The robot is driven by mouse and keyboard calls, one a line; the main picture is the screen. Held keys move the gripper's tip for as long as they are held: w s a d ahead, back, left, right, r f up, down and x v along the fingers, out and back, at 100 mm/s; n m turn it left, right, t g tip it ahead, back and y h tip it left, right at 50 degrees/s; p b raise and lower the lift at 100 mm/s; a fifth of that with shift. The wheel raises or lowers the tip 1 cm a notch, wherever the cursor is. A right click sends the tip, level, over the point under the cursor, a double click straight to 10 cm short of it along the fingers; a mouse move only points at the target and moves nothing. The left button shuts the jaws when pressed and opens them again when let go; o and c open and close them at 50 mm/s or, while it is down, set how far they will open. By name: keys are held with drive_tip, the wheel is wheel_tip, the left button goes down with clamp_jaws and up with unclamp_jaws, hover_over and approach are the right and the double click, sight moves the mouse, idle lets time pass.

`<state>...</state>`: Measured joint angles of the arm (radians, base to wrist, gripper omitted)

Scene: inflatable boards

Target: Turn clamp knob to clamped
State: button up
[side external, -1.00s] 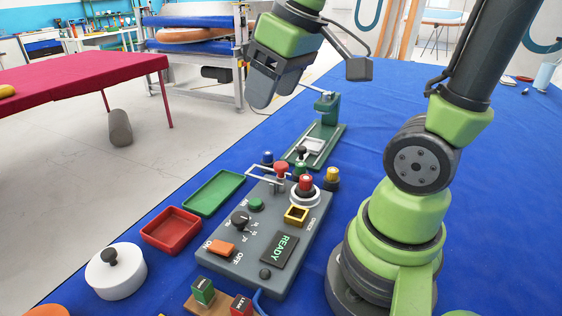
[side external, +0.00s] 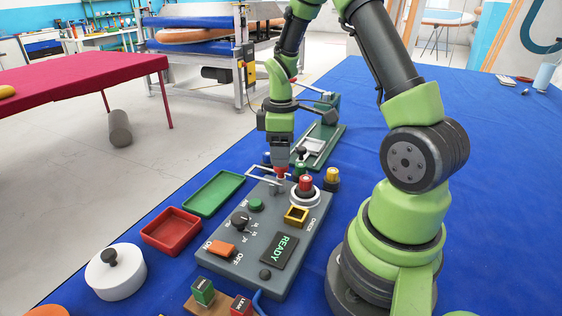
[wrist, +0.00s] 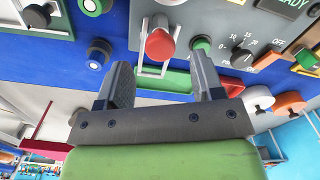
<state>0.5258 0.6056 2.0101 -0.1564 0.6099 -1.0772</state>
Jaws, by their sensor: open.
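A red knob (side external: 281,173) stands at the far end of the grey control box (side external: 262,262), beside a bent metal bar. I cannot read a label that marks it as the clamp knob. My gripper (side external: 280,168) points down over this red knob, its fingertips close to it. In the wrist view, my gripper (wrist: 166,78) is open, and the red knob (wrist: 160,44) shows beyond the gap between the fingers. Nothing is held. I cannot tell whether the fingers touch the knob.
A larger red knob on a white ring (side external: 306,187), a yellow-capped post (side external: 332,175) and a black dial (side external: 240,219) are nearby. A green fixture (side external: 328,134) stands behind. Green (side external: 214,192) and red (side external: 171,231) trays lie left. The blue cloth at right is mostly clear.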

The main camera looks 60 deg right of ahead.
sight(281, 177)
drive_tip(key=shift+f, duration=1.75)
drive_tip(key=shift+c, duration=0.2)
drive_tip(key=c, duration=0.9)
